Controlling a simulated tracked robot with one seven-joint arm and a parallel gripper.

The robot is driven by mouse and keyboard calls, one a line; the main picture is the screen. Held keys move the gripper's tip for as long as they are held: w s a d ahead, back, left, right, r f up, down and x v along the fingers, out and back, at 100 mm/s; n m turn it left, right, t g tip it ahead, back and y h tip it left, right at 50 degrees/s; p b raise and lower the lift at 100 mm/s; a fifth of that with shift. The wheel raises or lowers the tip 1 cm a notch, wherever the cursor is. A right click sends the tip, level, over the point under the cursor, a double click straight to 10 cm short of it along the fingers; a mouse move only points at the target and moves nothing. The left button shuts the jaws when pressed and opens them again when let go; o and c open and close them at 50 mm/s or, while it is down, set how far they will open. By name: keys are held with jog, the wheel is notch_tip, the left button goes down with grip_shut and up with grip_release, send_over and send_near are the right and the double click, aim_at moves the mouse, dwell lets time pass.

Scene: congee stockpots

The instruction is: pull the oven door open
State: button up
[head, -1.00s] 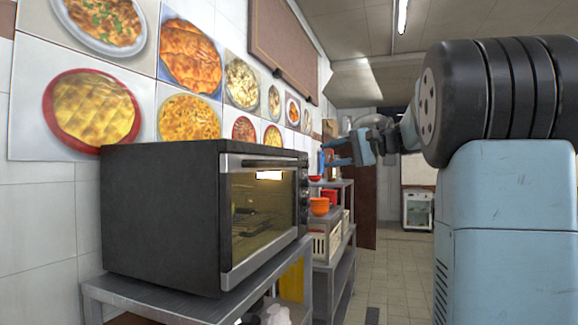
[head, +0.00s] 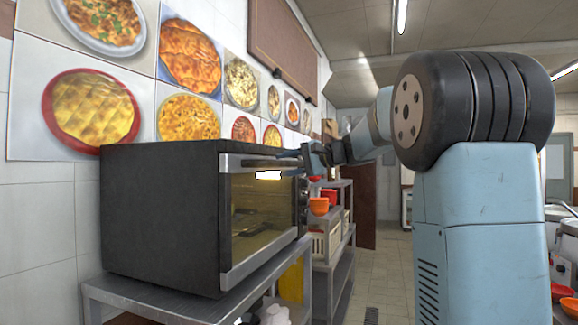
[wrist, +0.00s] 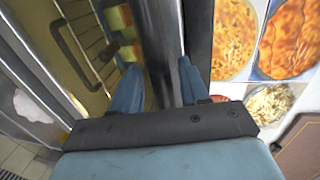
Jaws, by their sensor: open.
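The oven (head: 160,220) is a dark box with a silver-framed glass door (head: 262,215), which looks shut. Its bar handle (head: 250,162) runs along the top of the door. My gripper (head: 284,158) is at the far upper part of the door, close to the handle. In the wrist view my gripper (wrist: 158,72) is open, with one blue finger on each side of a metallic bar (wrist: 158,35) that looks like the handle. The left finger overlaps the door glass (wrist: 80,45). I cannot tell whether either finger touches the bar.
The oven stands on a metal table (head: 150,300). Beyond it, a shelf holds orange bowls (head: 319,206) and a white crate (head: 325,240). Picture tiles (head: 95,105) cover the wall behind. The tiled floor (head: 385,270) in the aisle is clear. Pots (head: 567,245) stand at the far right.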

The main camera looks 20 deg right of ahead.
grip_shut()
jog(key=shift+f, duration=0.1)
dwell(0.4)
jog(key=shift+d, duration=0.15)
jog(key=shift+s+f, duration=0.1)
